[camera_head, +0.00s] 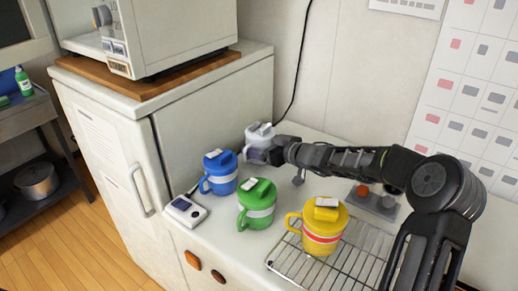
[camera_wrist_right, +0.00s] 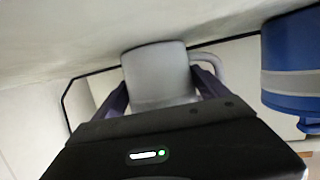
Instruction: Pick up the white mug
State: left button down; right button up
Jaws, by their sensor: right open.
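The white mug (camera_head: 260,134) stands at the back of the white counter, against the wall side, with a grey and white lid. My right gripper (camera_head: 257,155) reaches it from the right and hides its lower part. In the right wrist view the mug's pale body (camera_wrist_right: 158,72) lies between the two dark fingers of my right gripper (camera_wrist_right: 162,88), one finger on each side. The fingers are open; whether either touches the mug I cannot tell. The mug's handle (camera_wrist_right: 213,65) shows beside the right-hand finger. My left gripper is not in view.
A blue mug (camera_head: 220,173) stands close by at left, also in the wrist view (camera_wrist_right: 288,65). A green mug (camera_head: 256,204) and a yellow mug (camera_head: 322,229), on a wire rack (camera_head: 282,262), stand nearer. A small white device (camera_head: 186,211) lies at the counter's left edge.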

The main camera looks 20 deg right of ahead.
jog(key=shift+c, duration=0.2)
dwell(0.4)
jog(key=c, duration=1.7)
jog(key=shift+o, duration=0.2)
jog(key=shift+r, duration=0.1)
